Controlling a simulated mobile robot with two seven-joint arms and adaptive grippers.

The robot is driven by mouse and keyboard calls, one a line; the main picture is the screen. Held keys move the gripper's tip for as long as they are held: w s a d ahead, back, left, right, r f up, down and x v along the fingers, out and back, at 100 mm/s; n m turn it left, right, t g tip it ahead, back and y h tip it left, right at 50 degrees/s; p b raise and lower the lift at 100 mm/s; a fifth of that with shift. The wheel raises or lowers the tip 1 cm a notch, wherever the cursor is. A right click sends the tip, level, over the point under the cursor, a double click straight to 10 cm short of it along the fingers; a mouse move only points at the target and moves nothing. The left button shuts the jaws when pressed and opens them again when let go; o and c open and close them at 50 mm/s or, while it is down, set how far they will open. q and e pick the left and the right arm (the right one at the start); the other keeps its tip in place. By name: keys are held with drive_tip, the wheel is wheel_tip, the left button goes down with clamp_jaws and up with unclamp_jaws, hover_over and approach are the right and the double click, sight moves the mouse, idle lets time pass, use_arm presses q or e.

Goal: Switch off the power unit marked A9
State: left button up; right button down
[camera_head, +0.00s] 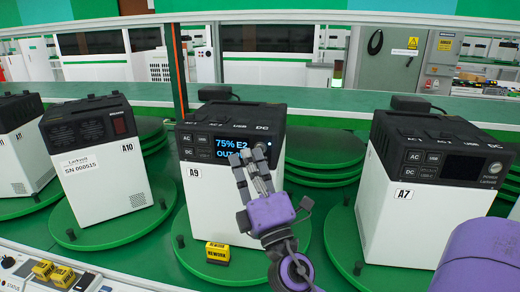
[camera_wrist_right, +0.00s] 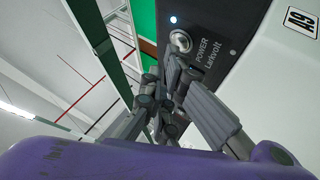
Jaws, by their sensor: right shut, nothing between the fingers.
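The power unit marked A9 (camera_head: 212,206) stands upright on a green round turntable in the middle of the head view. Its screen is lit blue and reads 75% E2 and OUT. My right gripper (camera_head: 247,157) is shut and empty in front of the unit's panel, covering part of the screen's right side. In the right wrist view, the round silver power button (camera_wrist_right: 180,40) sits above the word POWER, with a small light glowing beside it. The fingertips (camera_wrist_right: 168,75) are close to the button; I cannot tell whether they touch the panel. My left gripper is not in view.
A small yellow block (camera_head: 217,252) lies on the turntable before A9. A white control ledge (camera_head: 110,275) runs along the front left.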

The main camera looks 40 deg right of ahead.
drive_tip(key=shift+w+d, duration=0.3)
idle(0.7)
drive_tip(key=shift+s+a, duration=0.1)
idle(0.3)
drive_tip(key=shift+s+a, duration=0.45)
drive_tip(key=s+a, duration=0.3)
drive_tip(key=shift+s+a, duration=0.1)
drive_tip(key=shift+a, duration=0.3)
idle(1.0)
